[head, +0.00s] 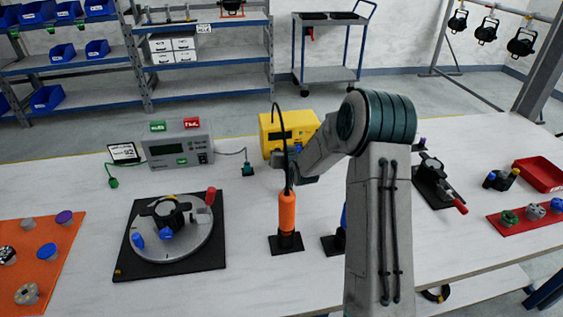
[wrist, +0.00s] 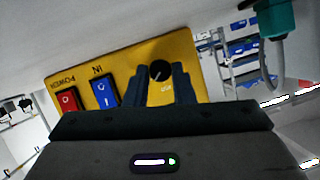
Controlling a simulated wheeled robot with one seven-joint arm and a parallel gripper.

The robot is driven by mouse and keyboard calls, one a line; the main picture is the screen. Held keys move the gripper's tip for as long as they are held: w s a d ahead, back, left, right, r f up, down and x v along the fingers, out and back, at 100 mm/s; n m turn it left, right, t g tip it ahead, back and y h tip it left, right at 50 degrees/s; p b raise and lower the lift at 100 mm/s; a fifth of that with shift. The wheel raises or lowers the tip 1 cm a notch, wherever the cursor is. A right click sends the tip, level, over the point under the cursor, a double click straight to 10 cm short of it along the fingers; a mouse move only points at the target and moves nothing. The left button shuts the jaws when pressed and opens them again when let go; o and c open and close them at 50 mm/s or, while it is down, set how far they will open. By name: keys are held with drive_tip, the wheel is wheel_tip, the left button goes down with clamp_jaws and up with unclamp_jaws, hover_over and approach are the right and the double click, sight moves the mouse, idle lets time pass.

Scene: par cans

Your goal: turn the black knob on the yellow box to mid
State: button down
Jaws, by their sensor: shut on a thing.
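The yellow box (head: 309,121) stands at the back of the table in the head view, partly hidden by my arm. Its face fills the middle of the wrist view (wrist: 205,88), tilted and with its lettering upside down. The black knob (wrist: 160,71) shows between my fingertips, with a small light mark on it. I cannot tell its exact setting. My gripper (wrist: 158,78) is shut on the knob, one finger on each side. In the head view, my gripper (head: 296,158) is at the box's front, and the knob is hidden.
On the box face are a red switch (wrist: 68,100) and a blue switch (wrist: 104,92). An orange-handled tool (head: 287,212) stands upright in front of the box. A grey meter box (head: 178,148) is to the left, with a turntable (head: 136,215) nearer.

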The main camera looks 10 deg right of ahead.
drive_tip(key=b, duration=0.1)
drive_tip(key=n+h+b, duration=0.1)
drive_tip(key=b, duration=0.1)
drive_tip(key=shift+a+f+n, duration=0.2)
drive_tip(key=shift+a+n, duration=0.1)
drive_tip(key=n+h+b, duration=0.1)
drive_tip(key=b, duration=0.2)
drive_tip(key=shift+r, duration=0.15)
drive_tip(key=shift+r+n, duration=0.1)
drive_tip(key=shift+n, duration=0.2)
drive_tip(key=c, duration=1.2)
unclamp_jaws()
drive_tip(key=shift+c, duration=0.2)
drive_tip(key=shift+r, duration=0.1)
wheel_tip(320, 180, up, 4)
drive_tip(key=s+d+r+p, duration=0.2)
drive_tip(key=s+d+r, duration=0.4)
drive_tip(key=d, duration=0.4)
drive_tip(key=shift+r, duration=0.4)
